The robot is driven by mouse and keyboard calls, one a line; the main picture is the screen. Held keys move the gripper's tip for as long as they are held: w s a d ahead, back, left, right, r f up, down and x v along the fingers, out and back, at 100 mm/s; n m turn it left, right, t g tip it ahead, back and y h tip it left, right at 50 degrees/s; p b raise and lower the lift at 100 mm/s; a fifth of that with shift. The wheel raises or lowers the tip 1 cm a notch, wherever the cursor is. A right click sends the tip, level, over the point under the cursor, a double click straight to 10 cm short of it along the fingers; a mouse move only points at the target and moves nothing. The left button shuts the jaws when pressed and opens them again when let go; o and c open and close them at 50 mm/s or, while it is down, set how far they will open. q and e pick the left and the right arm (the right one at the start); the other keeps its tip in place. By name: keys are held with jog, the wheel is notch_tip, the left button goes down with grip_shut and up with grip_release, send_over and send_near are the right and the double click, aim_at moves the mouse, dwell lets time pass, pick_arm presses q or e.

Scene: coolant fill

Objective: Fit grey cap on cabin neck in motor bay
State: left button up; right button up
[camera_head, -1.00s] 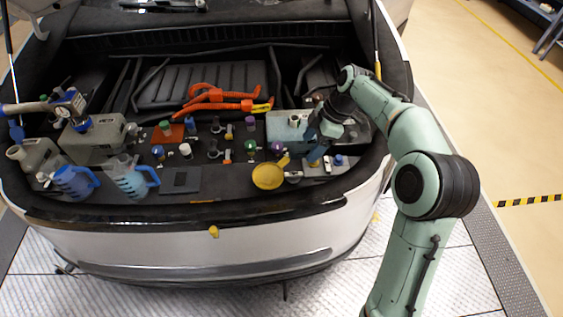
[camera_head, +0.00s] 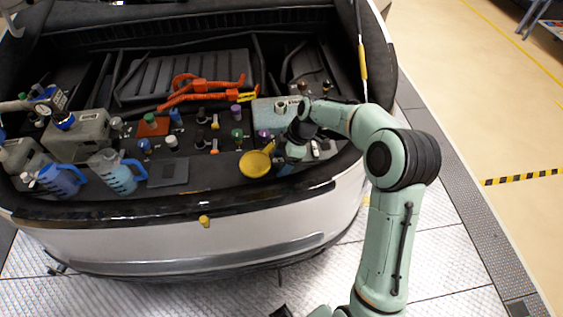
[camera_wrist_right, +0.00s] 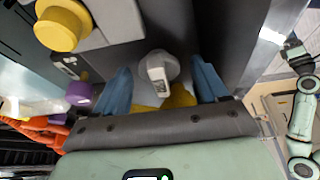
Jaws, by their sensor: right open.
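A grey cap (camera_wrist_right: 158,72) with a pale raised tab stands between the two blue fingers of my right gripper (camera_wrist_right: 162,75) in the right wrist view. The fingers are open, one on each side of it, with gaps showing. In the head view my right gripper (camera_head: 292,152) is low over the right front of the motor bay, just right of the yellow funnel (camera_head: 256,163). The arm hides the cap there. I cannot tell which neck is the cabin neck.
Several coloured caps and necks cover the bay shelf, including a green one (camera_head: 237,134) left of my gripper. A yellow cap (camera_wrist_right: 62,25) and a purple cap (camera_wrist_right: 78,93) are near the fingers. Blue jugs (camera_head: 118,175) stand at left. Orange cables (camera_head: 205,92) lie behind.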

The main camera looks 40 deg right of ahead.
jog(key=shift+f, duration=0.1)
jog(key=shift+c, duration=0.4)
jog(key=c, duration=1)
